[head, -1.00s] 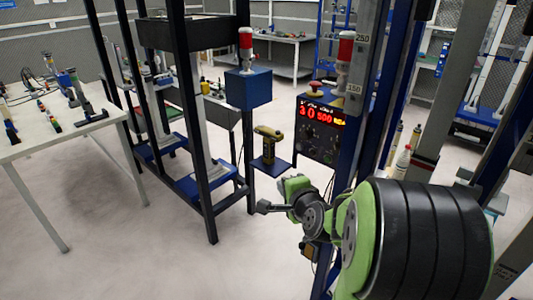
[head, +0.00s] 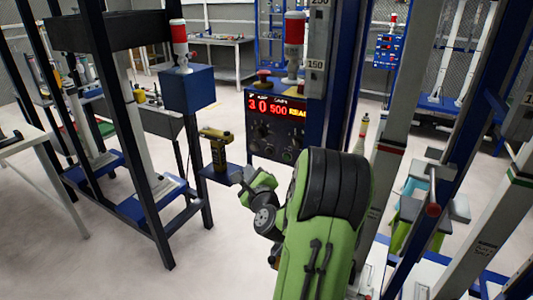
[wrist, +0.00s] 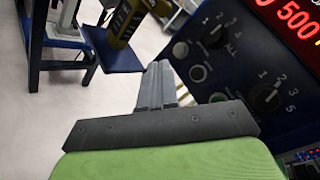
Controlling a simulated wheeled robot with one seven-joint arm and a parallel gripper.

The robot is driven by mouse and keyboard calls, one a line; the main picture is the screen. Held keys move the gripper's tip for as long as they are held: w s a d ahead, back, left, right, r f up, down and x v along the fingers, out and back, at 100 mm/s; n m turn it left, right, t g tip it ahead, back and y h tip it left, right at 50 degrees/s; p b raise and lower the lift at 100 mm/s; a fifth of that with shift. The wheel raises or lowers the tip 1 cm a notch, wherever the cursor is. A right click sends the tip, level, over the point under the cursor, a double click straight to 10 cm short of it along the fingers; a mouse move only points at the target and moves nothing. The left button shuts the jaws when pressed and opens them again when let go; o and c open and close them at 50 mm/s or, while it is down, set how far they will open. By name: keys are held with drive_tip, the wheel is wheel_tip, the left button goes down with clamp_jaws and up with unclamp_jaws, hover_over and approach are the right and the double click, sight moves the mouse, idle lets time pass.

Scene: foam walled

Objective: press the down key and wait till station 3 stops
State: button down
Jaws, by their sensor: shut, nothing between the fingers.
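The blue control panel (head: 286,125) has a lit red display (head: 280,108) that reads 3, 0, 500 and a partly hidden word. In the wrist view, the panel shows one selector knob (wrist: 214,45) marked up to ALL, another (wrist: 265,96) marked 1 to 5, and small round buttons (wrist: 198,73). Their labels are too small to read. A yellow handheld unit (head: 216,150) stands on a small blue shelf (head: 222,176) left of the panel. My gripper (head: 238,176) is shut and empty, its fingertips (wrist: 159,68) apart from the panel, near the shelf's edge.
Red-topped lamps (head: 178,38) stand on a blue box (head: 188,90) and above the panel (head: 294,35). Dark frame posts (head: 135,140) stand left, grey and blue columns (head: 395,130) right. A white table (head: 22,141) is far left.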

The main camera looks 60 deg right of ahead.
sight(269, 152)
drive_tip(key=d+p, duration=0.1)
drive_tip(key=d, duration=0.6)
drive_tip(key=shift+w+d, duration=0.2)
drive_tip(key=shift+w, duration=0.1)
drive_tip(key=shift+p, duration=0.3)
idle(1.3)
drive_tip(key=shift+d, duration=0.35)
